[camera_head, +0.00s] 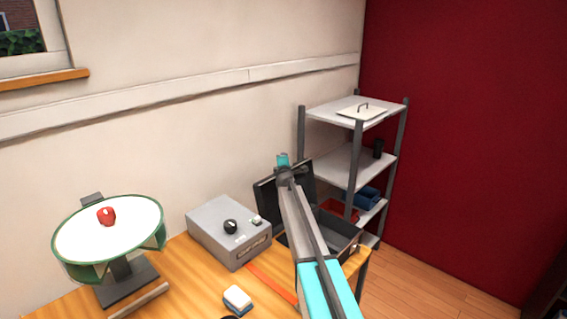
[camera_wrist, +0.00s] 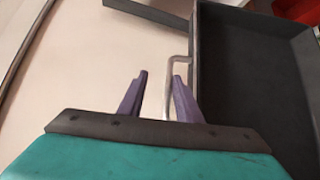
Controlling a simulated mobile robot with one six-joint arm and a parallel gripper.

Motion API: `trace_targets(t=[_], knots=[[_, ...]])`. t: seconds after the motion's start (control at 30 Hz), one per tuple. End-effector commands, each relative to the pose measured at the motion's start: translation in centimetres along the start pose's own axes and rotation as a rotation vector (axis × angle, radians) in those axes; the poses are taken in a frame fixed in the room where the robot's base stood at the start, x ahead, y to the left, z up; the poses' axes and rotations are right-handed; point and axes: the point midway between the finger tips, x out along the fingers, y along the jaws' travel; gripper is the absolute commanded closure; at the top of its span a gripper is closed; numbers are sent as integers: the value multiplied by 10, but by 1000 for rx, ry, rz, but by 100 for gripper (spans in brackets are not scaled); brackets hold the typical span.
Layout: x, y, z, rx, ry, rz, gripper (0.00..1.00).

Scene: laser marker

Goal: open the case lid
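The dark case (camera_head: 345,238) stands at the right end of the wooden table, with its hollow inside partly showing. Its dark lid (camera_head: 266,197) stands raised at the back, partly hidden by my arm. In the head view my gripper (camera_head: 284,162) is at the lid's upper edge. In the wrist view my gripper (camera_wrist: 158,95) has its two purple fingers apart. A thin grey bent handle (camera_wrist: 178,61) reaches between them, nearer the right finger, beside a dark rimmed part (camera_wrist: 250,75). I cannot tell whether a finger touches the handle.
A grey box (camera_head: 212,222) with a black knob stands left of the case. A round white-topped stand (camera_head: 85,235) holds a red object (camera_head: 106,215). A white and blue block (camera_head: 237,297) lies in front. A metal shelf (camera_head: 345,165) with a red bin (camera_head: 335,208) stands behind right.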

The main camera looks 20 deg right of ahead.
Motion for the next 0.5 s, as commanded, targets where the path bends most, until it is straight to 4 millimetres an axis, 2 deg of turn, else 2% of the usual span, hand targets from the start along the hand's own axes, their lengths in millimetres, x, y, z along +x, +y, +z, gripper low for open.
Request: trace_targets(t=[0.3, 0.5], knots=[[-2, 2, -3, 0, 4, 3, 72], [-10, 1, -3, 1, 4, 3, 72]])
